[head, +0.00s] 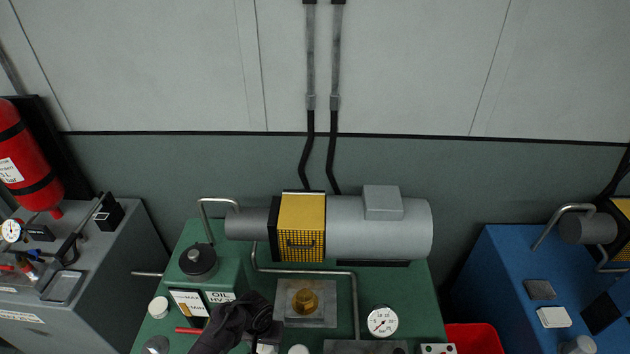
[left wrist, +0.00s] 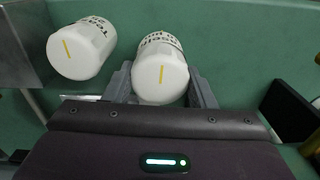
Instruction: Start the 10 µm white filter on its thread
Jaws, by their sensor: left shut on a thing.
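Two white cylindrical filters with dark print and a yellow stripe on the end show in the left wrist view. One white filter (left wrist: 160,72) is between the fingers of my left gripper (left wrist: 163,88), which is shut on it. The other white filter (left wrist: 80,50) stands apart to its left. I cannot identify the filter's thread. My right gripper is not in view.
The green console (head: 405,290) carries a grey motor (head: 375,240) with a yellow guard (head: 302,228), a pipe, a pressure gauge (head: 382,321) and a black-capped oil tank (head: 198,262). A red bin (head: 472,338) stands right of it.

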